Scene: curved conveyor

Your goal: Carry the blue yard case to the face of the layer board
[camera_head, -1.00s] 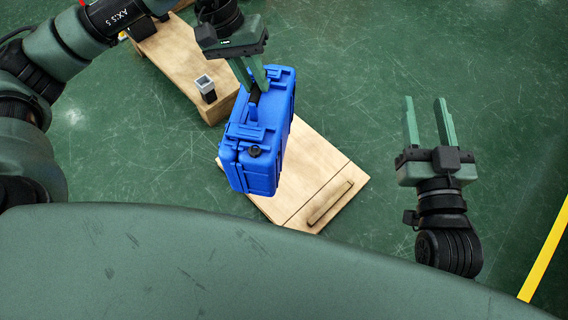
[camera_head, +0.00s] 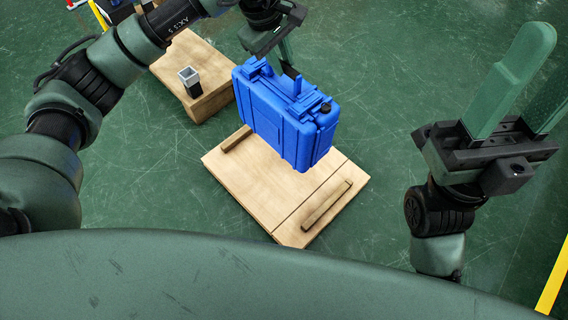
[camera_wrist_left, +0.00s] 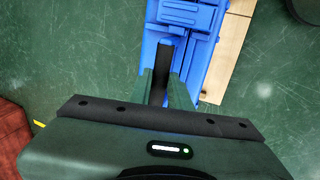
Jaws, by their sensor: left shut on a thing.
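The blue yard case (camera_head: 283,118) hangs from my left gripper (camera_head: 290,68), which is shut on its handle. The case is upright above the layer board (camera_head: 245,182), a pale wooden board with two raised strips, and hides part of it. I cannot tell exactly how high the case is above the board. In the left wrist view the fingers (camera_wrist_left: 165,88) close on the handle at the top of the blue case (camera_wrist_left: 188,22). My right gripper (camera_head: 515,90) is open and empty at the right of the head view, apart from the case and board.
A wooden block or bench (camera_head: 205,95) stands behind the board at upper left, with a small grey square-topped post (camera_head: 190,80) on it. Green floor is clear between the board and my right arm. A yellow floor line (camera_head: 553,278) runs at lower right.

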